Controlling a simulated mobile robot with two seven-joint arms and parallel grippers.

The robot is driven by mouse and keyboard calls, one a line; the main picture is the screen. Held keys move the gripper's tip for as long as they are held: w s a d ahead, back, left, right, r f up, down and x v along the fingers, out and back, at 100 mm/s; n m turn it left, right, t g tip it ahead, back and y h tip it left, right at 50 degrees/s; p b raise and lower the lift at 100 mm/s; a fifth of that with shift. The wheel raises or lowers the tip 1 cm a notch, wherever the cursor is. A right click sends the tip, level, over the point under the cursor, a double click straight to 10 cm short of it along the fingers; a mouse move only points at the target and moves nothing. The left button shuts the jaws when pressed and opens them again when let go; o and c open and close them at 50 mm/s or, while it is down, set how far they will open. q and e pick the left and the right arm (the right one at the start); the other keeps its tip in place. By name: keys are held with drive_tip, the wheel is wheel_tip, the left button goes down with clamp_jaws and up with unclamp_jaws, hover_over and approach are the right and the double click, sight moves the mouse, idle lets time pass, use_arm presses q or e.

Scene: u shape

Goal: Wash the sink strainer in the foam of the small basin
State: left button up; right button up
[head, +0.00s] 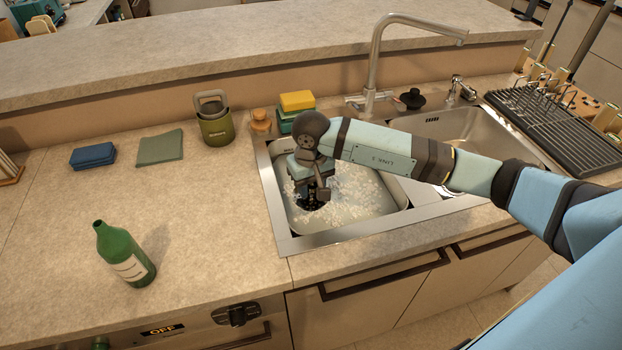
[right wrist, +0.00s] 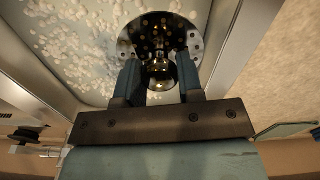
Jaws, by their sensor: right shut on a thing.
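The sink strainer (right wrist: 160,45), a round shiny metal disc with holes and a knob, shows in the right wrist view between my right fingers (right wrist: 160,80). My right gripper (head: 313,198) is shut on its knob and points down into the small basin (head: 290,243), the left one of the sink. White foam (head: 352,188) floats on the water there and shows around the strainer in the right wrist view (right wrist: 70,40). In the head view the strainer is mostly hidden under the gripper. I cannot tell how deep it sits. My left gripper is not in view.
A tall faucet (head: 375,60) stands behind the sink. A yellow and green sponge stack (head: 297,101), a wooden-topped item (head: 261,120) and an olive canister (head: 215,128) stand behind the basin. A green bottle (head: 124,254) and folded cloths (head: 160,147) are left. A black rack (head: 555,128) is right.

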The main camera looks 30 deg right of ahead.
wheel_tip(320, 180, down, 8)
drive_tip(key=b, duration=0.3)
drive_tip(key=shift+r, duration=0.15)
drive_tip(key=shift+f+b, duration=0.3)
drive_tip(key=shift+f, duration=0.4)
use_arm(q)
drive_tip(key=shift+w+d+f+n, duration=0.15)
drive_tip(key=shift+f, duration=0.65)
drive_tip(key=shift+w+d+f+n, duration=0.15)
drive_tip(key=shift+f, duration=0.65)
use_arm(e)
drive_tip(key=shift+f, duration=0.45)
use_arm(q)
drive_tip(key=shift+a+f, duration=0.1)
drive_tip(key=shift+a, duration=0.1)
use_arm(e)
drive_tip(key=shift+r, duration=0.1)
drive_tip(key=shift+r, duration=0.2)
use_arm(q)
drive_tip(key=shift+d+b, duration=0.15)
drive_tip(key=shift+b, duration=0.15)
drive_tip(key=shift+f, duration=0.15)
use_arm(e)
drive_tip(key=shift+f, duration=0.1)
drive_tip(key=shift+f+b, duration=0.25)
drive_tip(key=shift+b, duration=0.25)
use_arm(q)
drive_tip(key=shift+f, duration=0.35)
